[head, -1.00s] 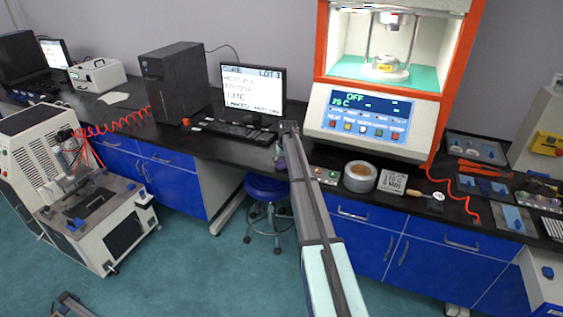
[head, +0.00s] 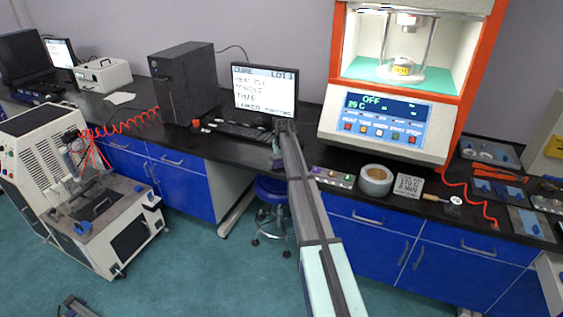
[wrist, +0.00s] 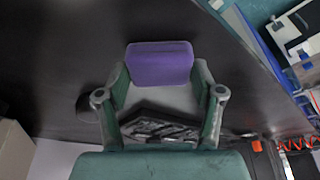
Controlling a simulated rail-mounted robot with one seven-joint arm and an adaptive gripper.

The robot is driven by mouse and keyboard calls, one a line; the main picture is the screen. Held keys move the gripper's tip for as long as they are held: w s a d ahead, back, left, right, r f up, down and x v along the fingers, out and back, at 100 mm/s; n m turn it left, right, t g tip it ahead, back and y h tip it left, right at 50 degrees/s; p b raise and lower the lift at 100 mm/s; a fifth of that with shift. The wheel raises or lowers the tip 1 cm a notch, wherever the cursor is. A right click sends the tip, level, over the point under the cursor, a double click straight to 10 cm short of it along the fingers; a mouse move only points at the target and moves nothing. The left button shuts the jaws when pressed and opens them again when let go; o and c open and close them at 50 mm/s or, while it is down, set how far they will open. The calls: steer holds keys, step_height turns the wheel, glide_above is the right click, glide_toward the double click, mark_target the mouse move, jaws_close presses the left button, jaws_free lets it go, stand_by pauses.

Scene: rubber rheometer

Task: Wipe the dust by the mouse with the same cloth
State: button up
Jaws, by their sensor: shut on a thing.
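My gripper (head: 277,158) is at the far end of my outstretched arm, over the black bench in front of the monitor and right of the keyboard (head: 238,131). In the wrist view, my gripper (wrist: 160,68) is shut on a folded purple cloth (wrist: 160,62), which spans both fingertips above the dark bench top. I cannot tell whether the cloth touches the bench. A small dark rounded shape (wrist: 86,107) beside the left finger looks like the mouse, partly hidden. I cannot make out the dust for certain.
The monitor (head: 265,88) and the black computer tower (head: 185,80) stand behind the keyboard. The rheometer (head: 385,130) is close on the right, with a tape roll (head: 376,179) before it. A blue stool (head: 272,190) stands below. The bench's front edge crosses the wrist view's upper right.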

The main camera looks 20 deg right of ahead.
steer(key=v, duration=0.3)
steer(key=shift+w+d+r, duration=0.2)
steer(key=shift+w, duration=0.05)
steer(key=shift+r+p, duration=0.85)
steer(key=shift+r, duration=1.5)
